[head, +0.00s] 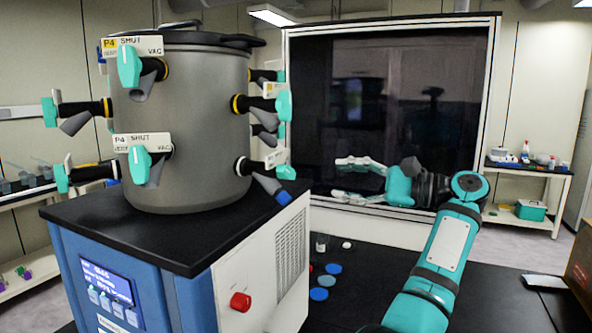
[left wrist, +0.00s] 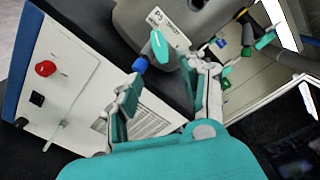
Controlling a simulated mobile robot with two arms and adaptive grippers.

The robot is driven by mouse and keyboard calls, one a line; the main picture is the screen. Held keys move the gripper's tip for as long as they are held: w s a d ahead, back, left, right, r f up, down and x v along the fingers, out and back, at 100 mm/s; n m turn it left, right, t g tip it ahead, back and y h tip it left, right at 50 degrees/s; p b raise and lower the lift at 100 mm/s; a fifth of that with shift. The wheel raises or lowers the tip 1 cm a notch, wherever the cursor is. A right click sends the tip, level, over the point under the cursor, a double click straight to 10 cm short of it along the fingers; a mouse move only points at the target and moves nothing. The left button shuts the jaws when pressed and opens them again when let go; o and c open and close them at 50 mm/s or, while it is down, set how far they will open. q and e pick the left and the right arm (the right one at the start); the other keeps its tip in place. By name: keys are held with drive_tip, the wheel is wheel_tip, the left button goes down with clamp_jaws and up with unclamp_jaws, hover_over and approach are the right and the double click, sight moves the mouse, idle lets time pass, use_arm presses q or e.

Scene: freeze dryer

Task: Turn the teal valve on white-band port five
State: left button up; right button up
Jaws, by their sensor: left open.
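A grey drum (head: 195,120) carries ports in two rows, each with a teal valve and a card. The lower front card (head: 142,142) reads P4 SHUT on white. To its right, a lower-row port (head: 250,166) has a teal valve (head: 285,172) and a grey spout with a blue tip (head: 283,197); its card is unreadable here. In the left wrist view a teal valve (left wrist: 160,46) stands beside a small-print card (left wrist: 170,27), possibly P5, above a blue tip (left wrist: 139,65). My left gripper (head: 345,177) is open and empty, right of this port, apart from it. My right gripper is not seen.
The drum stands on a blue and white cabinet with a black top (head: 150,225) and a red knob (head: 240,302). Blue discs (head: 320,294) lie on the dark bench. A dark-glass cabinet (head: 390,110) stands behind my gripper. Another teal valve (head: 284,105) is above the port.

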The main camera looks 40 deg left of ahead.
sight(291, 174)
use_arm(q)
drive_tip(key=p+x, duration=0.3)
drive_tip(key=x, duration=0.7)
drive_tip(key=shift+a+r+p, duration=0.1)
drive_tip(key=shift+p, duration=0.3)
drive_tip(key=shift+s+a, duration=0.2)
drive_tip(key=shift+a, duration=0.35)
clamp_jaws()
